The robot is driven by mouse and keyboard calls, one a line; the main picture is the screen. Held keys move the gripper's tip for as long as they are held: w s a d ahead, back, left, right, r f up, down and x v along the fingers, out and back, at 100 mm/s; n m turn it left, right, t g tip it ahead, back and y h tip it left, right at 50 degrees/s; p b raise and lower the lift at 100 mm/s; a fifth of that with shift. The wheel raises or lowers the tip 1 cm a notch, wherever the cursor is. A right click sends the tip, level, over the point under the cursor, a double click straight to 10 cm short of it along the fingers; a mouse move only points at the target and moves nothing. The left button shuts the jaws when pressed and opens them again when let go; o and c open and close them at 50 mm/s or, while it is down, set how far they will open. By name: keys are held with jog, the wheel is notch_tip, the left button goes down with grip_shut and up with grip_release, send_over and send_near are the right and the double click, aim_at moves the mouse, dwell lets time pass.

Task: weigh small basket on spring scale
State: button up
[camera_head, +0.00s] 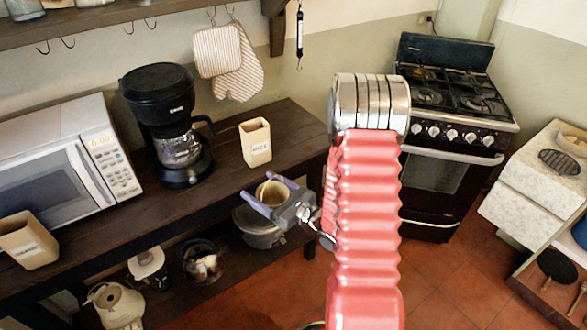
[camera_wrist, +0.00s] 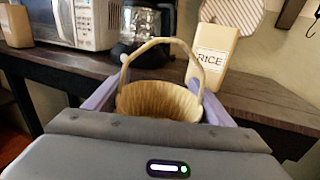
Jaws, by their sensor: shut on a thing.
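The small basket (camera_head: 273,193) is a tan woven one, held between the lilac fingers of my gripper (camera_head: 258,186) in front of the dark counter. In the wrist view the basket (camera_wrist: 158,101) sits upright between the fingers, its thin handle arching above it. My gripper is shut on it. The spring scale (camera_head: 298,32), a slim black tube with a pale band, hangs below the shelf end at the top of the head view. Its hook dangles at the bottom, empty. The scale is above and right of my gripper in that view.
The dark counter (camera_head: 228,130) holds a rice box (camera_head: 256,143), a coffee maker (camera_head: 167,125), a microwave (camera_head: 60,160) and another box (camera_head: 28,240). Oven mitts (camera_head: 228,60) hang from shelf hooks left of the scale. A stove (camera_head: 445,130) stands right. Pots sit below the counter.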

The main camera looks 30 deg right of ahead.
jog(key=a+f+n+y, duration=0.1)
jog(key=a+f, duration=0.1)
jog(key=a, duration=0.4)
jog(key=a+f+n+g+y, duration=0.1)
jog(key=a+f+y, duration=0.1)
jog(key=a, duration=0.5)
jog(key=shift+s+a+f+g, duration=0.15)
jog(key=shift+s+f+g, duration=0.15)
jog(key=shift+f, duration=0.5)
